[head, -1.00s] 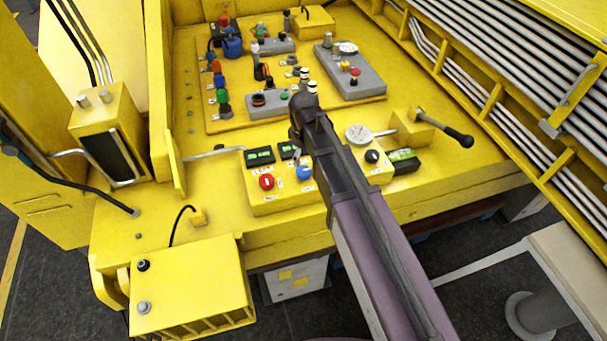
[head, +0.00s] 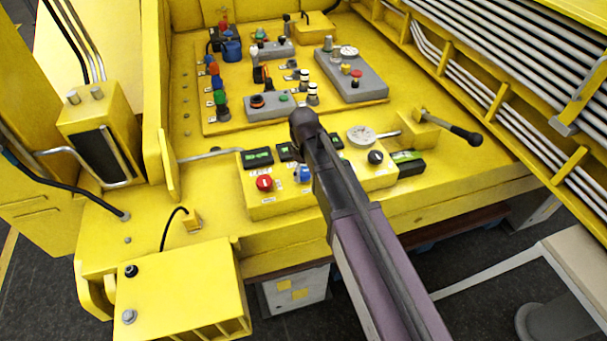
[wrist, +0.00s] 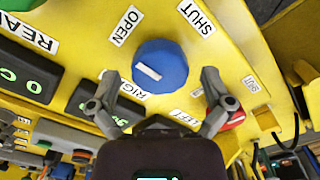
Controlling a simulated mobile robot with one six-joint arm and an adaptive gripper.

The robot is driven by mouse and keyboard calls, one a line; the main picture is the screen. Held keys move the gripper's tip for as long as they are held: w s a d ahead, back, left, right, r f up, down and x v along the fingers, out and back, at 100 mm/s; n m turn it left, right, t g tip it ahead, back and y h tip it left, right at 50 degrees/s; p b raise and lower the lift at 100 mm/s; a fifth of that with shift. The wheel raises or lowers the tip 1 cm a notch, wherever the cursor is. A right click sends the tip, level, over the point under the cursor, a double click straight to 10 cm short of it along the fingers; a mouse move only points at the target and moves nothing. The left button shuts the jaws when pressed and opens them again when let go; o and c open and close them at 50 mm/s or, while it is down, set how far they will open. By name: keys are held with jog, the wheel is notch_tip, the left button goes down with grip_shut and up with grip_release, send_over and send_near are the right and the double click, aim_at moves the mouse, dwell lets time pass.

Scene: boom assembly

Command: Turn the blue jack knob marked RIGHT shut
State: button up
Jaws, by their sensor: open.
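The blue knob (wrist: 160,66) sits on the yellow panel in the wrist view, with a short slanted white mark on its face. Labels OPEN (wrist: 126,26) and SHUT (wrist: 196,18) stand above it; a partly hidden label starting "RIG" (wrist: 138,91) is below. My gripper (wrist: 159,75) is open, one finger at each side of the knob, with visible gaps to it. Whether the fingers reach around the knob in depth is unclear. In the head view the blue knob (head: 303,174) shows beside my arm, which hides most of the gripper.
A red knob (head: 265,183) sits left of the blue one, close to my right finger in the wrist view. A black knob (head: 375,157) is to the right, near a round gauge (head: 361,135). Dark green-lit displays (head: 258,157) stand behind. A lever (head: 463,134) projects at right.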

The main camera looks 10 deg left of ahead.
jog(key=shift+f, duration=0.15)
jog(key=c, duration=1.1)
jog(key=shift+m, duration=0.3)
jog(key=m, duration=0.3)
jog(key=shift+m, duration=0.4)
jog(key=m, duration=0.4)
jog(key=shift+s+m, duration=0.1)
jog(key=shift+m, duration=0.2)
jog(key=m, duration=0.4)
jog(key=shift+m, duration=2.5)
